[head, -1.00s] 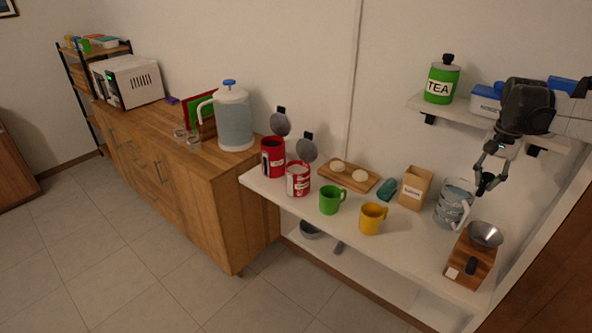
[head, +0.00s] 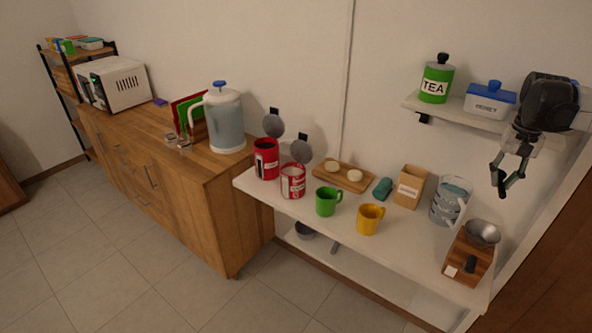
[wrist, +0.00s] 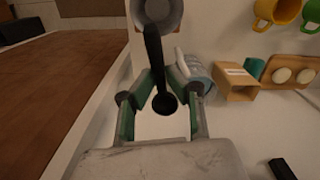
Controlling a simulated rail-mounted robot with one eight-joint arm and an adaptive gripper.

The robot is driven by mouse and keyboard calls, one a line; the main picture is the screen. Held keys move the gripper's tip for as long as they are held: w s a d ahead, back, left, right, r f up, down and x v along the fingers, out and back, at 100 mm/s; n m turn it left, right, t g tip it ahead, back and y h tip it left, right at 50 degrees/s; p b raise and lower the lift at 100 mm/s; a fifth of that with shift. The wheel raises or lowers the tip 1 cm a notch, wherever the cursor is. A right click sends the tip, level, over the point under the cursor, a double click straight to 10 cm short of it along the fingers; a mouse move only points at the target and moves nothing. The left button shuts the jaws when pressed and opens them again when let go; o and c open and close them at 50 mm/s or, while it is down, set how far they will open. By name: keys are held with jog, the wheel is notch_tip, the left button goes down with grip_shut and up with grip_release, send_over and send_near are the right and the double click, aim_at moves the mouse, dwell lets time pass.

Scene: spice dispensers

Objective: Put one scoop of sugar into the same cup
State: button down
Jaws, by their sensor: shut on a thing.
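My gripper (head: 503,192) is in the air at the right, above the shelf counter and below the wall shelf. In the wrist view my gripper (wrist: 160,82) is shut on a long black utensil (wrist: 154,62) with a dark round end, like a scoop; its load cannot be told. A green mug (head: 326,203) and a yellow mug (head: 368,219) stand upright on the counter, left of my gripper. Two red canisters, one behind (head: 266,160) and one in front (head: 292,182), stand left of the mugs; their labels are too small to read.
A wooden device with a metal bowl (head: 482,234) stands below my gripper. Near it are a grey-banded jug (head: 451,203) and a labelled brown box (head: 410,188). A board with two pale round items (head: 345,176) lies behind the mugs. The wall shelf holds TEA (head: 435,80) and HONEY (head: 489,104) containers.

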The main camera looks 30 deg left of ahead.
notch_tip(320, 180, down, 8)
jog(key=b, duration=0.8)
